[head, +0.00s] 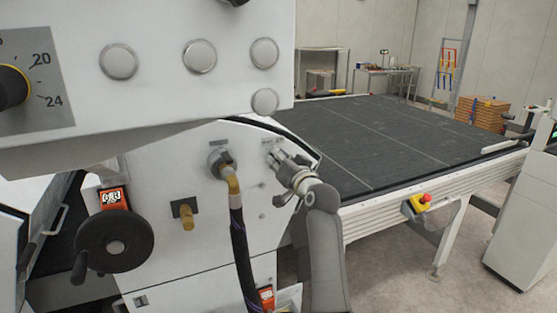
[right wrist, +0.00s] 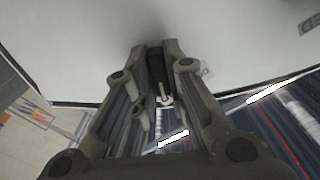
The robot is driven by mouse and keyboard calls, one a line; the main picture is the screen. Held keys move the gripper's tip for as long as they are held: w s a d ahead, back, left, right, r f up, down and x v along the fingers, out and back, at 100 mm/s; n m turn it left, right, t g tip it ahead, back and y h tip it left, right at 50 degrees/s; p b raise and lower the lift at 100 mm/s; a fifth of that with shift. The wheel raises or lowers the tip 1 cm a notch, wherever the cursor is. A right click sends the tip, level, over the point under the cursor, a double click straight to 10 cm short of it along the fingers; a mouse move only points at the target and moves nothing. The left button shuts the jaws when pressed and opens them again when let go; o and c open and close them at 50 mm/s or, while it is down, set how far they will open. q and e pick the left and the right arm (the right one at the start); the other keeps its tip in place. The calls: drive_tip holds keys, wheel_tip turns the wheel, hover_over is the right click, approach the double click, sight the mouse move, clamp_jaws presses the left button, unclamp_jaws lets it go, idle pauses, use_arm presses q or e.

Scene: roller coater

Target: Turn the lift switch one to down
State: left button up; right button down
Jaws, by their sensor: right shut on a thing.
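My right gripper (head: 281,160) reaches up to the machine's white side panel (head: 180,165), at its right part. It is shut on a small switch there, below a small label; the gripper hides most of the switch in the head view. In the right wrist view, a dark narrow switch handle (right wrist: 157,68) stands between the two fingers of the right gripper (right wrist: 156,52). I cannot read the label or tell which way the switch points. My left gripper is not in view.
A hose with a brass elbow (head: 233,184) hangs just left of my right gripper. A black handwheel (head: 114,241) and a brass fitting (head: 186,215) sit further left. The overhanging control panel (head: 160,85) is above. A long dark conveyor table (head: 400,140) with a red emergency button (head: 424,199) extends right.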

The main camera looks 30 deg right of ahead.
drive_tip(key=shift+n+p, duration=0.4)
drive_tip(key=shift+n, duration=5.3)
drive_tip(key=c, duration=1.5)
unclamp_jaws()
drive_tip(key=shift+o, duration=0.2)
drive_tip(key=shift+s, duration=0.1)
